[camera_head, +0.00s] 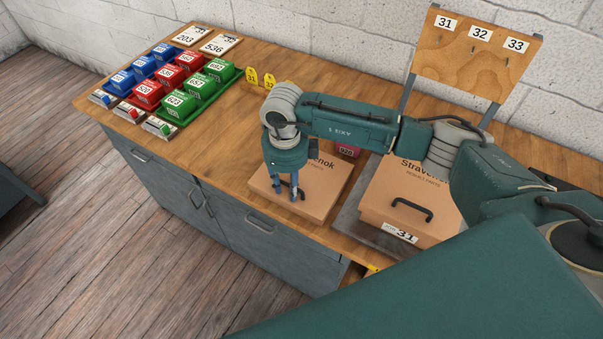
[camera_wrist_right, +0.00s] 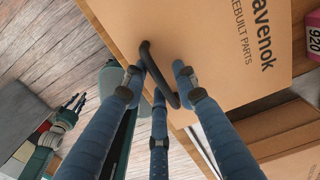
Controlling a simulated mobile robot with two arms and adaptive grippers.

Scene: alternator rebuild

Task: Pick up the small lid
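The small lid (camera_head: 325,180) is a flat brown cardboard piece marked "Stravenok" with a black handle, lying on the wooden bench near its front edge. It also shows in the right wrist view (camera_wrist_right: 205,40), with its black handle (camera_wrist_right: 158,75) between my fingers. My right gripper (camera_head: 292,192) points down at the lid's handle. In the right wrist view its fingers (camera_wrist_right: 157,82) stand apart on both sides of the handle, with gaps visible, so it looks open. The far ends of the handle are partly hidden by the fingers.
A larger Stravenok box (camera_head: 405,190) with a black handle and label 31 stands to the right. A red bin (camera_head: 347,150) is behind the small lid. Blue, red and green bins (camera_head: 175,75) stand far left. A numbered board (camera_head: 475,55) rises at the back. Bench between is clear.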

